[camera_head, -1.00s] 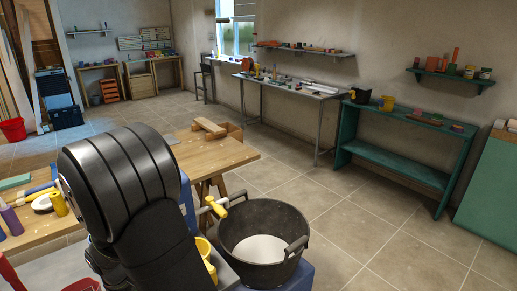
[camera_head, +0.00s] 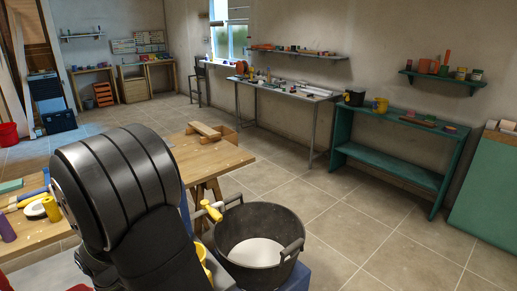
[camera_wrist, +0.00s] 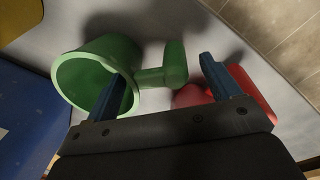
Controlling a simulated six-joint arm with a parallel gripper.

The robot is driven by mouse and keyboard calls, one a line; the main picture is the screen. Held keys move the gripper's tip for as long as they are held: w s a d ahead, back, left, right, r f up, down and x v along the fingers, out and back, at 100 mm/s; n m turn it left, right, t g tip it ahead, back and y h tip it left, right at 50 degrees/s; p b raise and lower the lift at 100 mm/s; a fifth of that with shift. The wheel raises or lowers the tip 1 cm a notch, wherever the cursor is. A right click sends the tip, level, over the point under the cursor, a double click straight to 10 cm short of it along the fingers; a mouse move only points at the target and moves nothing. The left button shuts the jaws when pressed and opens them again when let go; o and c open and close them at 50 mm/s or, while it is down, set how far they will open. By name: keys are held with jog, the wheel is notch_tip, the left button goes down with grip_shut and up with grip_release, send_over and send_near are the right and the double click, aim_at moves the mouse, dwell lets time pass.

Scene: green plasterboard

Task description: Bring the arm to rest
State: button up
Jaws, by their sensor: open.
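My gripper (camera_wrist: 165,85) shows in the wrist view with its two blue fingers spread wide apart and nothing clearly held between them. A green cup-like thing with a handle (camera_wrist: 85,75) lies beyond the left finger, its open mouth facing left. A red object (camera_wrist: 253,92) lies behind the right finger, partly hidden. Whether the fingers touch either one cannot be told. In the head view my dark arm fills the lower left, and my gripper is hidden there.
A black bucket (camera_head: 226,228) with pale contents stands right of my arm. A wooden table (camera_head: 215,158) is behind it. A green bench (camera_head: 390,165) stands along the right wall. The tiled floor between is clear. In the wrist view a blue surface (camera_wrist: 25,115) is at left.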

jog(key=r, duration=0.8)
jog(key=shift+s+r, duration=0.25)
jog(key=shift+s, duration=0.05)
jog(key=shift+d+f, duration=0.1)
jog(key=shift+f, duration=0.15)
jog(key=f, duration=1.1)
jog(key=shift+w+f, duration=0.1)
jog(key=shift+w, duration=0.3)
jog(key=r, duration=1)
jog(key=shift+w+r, duration=0.2)
jog(key=shift+w, duration=0.15)
jog(key=w+d+m, duration=1.4)
jog(key=w+d, duration=0.5)
jog(key=w, duration=0.2)
jog(key=d+f+m, duration=0.1)
jog(key=d+f, duration=0.3)
jog(key=d, duration=0.3)
jog(key=w+d+f+m, duration=0.1)
jog(key=d+f, duration=0.3)
jog(key=d, duration=0.3)
jog(key=w+d+f+m+g, duration=0.1)
jog(key=d+f, duration=0.3)
jog(key=d, duration=0.3)
jog(key=shift+w+d+f+m+h, duration=0.25)
jog(key=shift+d+m+h, duration=0.15)
